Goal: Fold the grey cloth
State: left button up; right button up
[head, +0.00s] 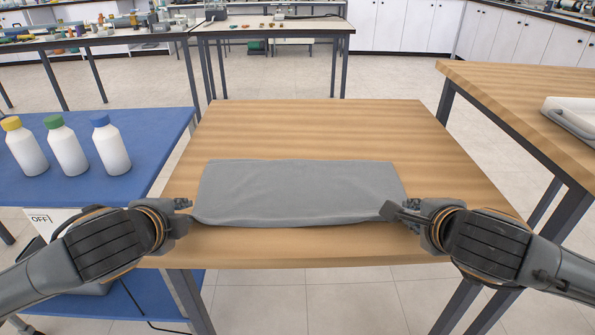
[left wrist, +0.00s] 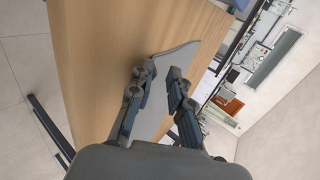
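The grey cloth (head: 295,190) lies as a wide, fairly smooth rectangle on the wooden table (head: 310,125). Its long sides run left to right, and its near edge looks slightly rounded and thick. My left gripper (head: 186,204) is at the cloth's near left corner. In the left wrist view its fingers (left wrist: 161,73) stand apart, with part of the cloth (left wrist: 177,53) showing beyond and between them; I cannot tell if they touch it. My right gripper (head: 393,210) is at the near right corner, with a finger overlapping the cloth; whether it grips is unclear.
A blue table (head: 150,145) at the left carries three white bottles with yellow (head: 11,124), green (head: 54,121) and blue (head: 100,119) caps. A higher wooden table (head: 500,85) with a white tray (head: 572,118) stands at the right. Bare wood lies beyond the cloth.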

pick_arm(q)
jog(key=shift+o, duration=1.4)
pick_arm(e)
jog(key=o, duration=0.3)
jog(key=shift+o, duration=0.2)
pick_arm(q)
jog(key=shift+r, duration=0.1)
pick_arm(e)
jog(key=shift+r, duration=0.1)
pick_arm(q)
jog(key=s+r, duration=0.4)
jog(key=r, duration=0.5)
pick_arm(e)
jog(key=s+r, duration=0.4)
jog(key=r, duration=0.5)
pick_arm(q)
jog(key=shift+f, duration=0.1)
pick_arm(e)
jog(key=shift+f, duration=0.1)
